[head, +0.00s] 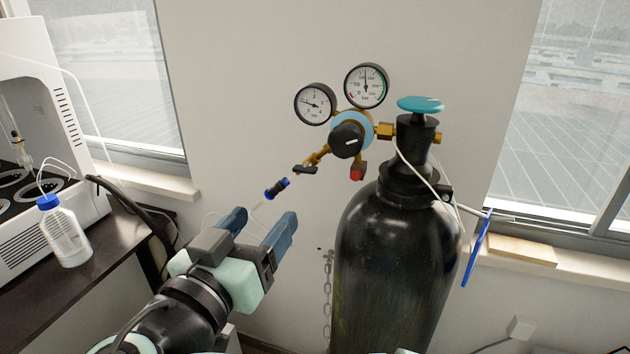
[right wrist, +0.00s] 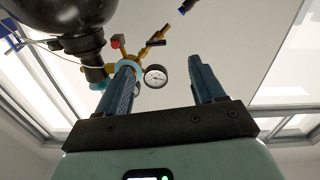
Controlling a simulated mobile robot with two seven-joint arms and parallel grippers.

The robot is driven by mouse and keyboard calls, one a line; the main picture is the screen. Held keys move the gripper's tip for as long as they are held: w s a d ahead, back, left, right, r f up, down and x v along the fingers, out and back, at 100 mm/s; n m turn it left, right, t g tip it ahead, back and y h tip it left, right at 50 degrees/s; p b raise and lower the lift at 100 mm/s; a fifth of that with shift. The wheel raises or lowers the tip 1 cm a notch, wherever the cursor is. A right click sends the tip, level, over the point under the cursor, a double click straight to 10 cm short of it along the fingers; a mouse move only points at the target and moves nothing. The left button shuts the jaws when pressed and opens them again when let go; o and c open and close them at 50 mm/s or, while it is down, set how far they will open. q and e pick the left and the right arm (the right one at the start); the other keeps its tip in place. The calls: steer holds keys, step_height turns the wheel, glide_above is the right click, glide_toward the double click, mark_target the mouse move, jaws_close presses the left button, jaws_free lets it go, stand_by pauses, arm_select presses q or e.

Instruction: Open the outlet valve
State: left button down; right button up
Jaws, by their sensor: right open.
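The outlet valve (head: 305,169) is a small black lever on the brass outlet at the lower left of the regulator (head: 347,138). It also shows as a dark lever in the right wrist view (right wrist: 156,43), beyond the fingers. My right gripper (head: 262,218) has blue fingers spread open with nothing between them. It is below and to the left of the valve in the head view, apart from it. In the right wrist view one finger of the right gripper (right wrist: 163,78) overlaps part of the regulator. My left gripper is not in view.
The black gas cylinder (head: 395,265) stands below the regulator with a teal handwheel (head: 420,104) on top. Two gauges (head: 366,86) sit above the regulator. A blue-and-black hose connector (head: 277,187) is between the gripper and valve in the picture. A bottle (head: 66,232) stands at left.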

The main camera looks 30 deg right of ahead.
mark_target(303, 171)
steer(key=shift+m, duration=0.5)
steer(key=x, duration=0.4)
steer(key=r+x, duration=0.1)
steer(key=x, duration=0.8)
steer(key=shift+s+d+r, duration=0.15)
steer(key=shift+s+r, duration=0.05)
steer(key=shift+s, duration=0.1)
steer(key=c, duration=1.1)
